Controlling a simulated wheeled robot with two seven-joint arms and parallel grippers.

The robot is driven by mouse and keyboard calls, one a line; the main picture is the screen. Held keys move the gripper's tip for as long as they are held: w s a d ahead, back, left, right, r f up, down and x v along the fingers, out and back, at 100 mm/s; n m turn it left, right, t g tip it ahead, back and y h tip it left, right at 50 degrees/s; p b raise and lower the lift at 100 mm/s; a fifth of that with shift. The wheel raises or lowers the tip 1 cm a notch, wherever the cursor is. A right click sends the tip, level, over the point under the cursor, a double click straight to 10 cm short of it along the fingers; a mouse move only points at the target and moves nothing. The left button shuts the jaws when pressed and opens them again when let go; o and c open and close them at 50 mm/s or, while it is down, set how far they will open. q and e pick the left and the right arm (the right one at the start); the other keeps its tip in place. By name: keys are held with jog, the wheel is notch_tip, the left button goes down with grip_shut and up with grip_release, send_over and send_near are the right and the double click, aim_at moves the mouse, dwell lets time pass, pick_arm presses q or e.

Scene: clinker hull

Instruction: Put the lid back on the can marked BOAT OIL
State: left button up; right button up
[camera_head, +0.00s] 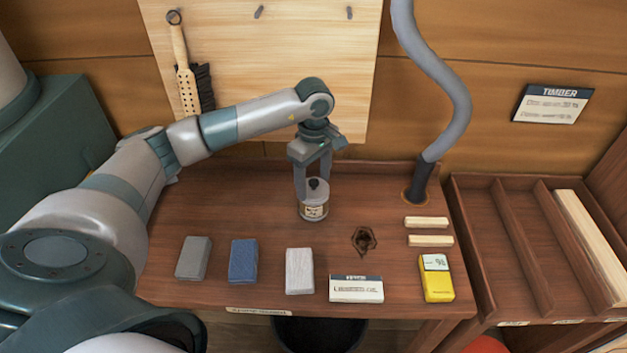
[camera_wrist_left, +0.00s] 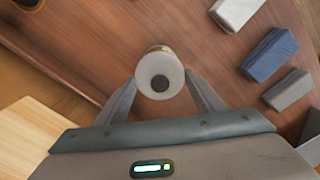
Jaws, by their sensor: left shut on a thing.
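A small can (camera_head: 313,211) with a pale label stands upright on the brown workbench; the lettering is too small to read. A pale round lid (camera_head: 317,190) with a dark knob is at its top, and no gap between them shows clearly. I cannot tell whether the lid is fully seated. My right gripper is not in view.
Grey, blue and pale blocks (camera_head: 243,260), a white card (camera_head: 356,289) and a yellow pack (camera_head: 436,278) lie along the bench front. A dark-edged hole (camera_head: 363,240) and a grey hose (camera_head: 447,90) are right of the can. The bench left of the can is clear.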

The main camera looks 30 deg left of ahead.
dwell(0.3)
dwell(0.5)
pick_arm(q)
jog(key=o, duration=1.1)
jog(key=shift+o, duration=0.7)
jog(key=shift+o, duration=1.4)
jog(key=shift+r, duration=0.15)
jog(key=shift+r+p, duration=1)
jog(key=shift+r, duration=2.35)
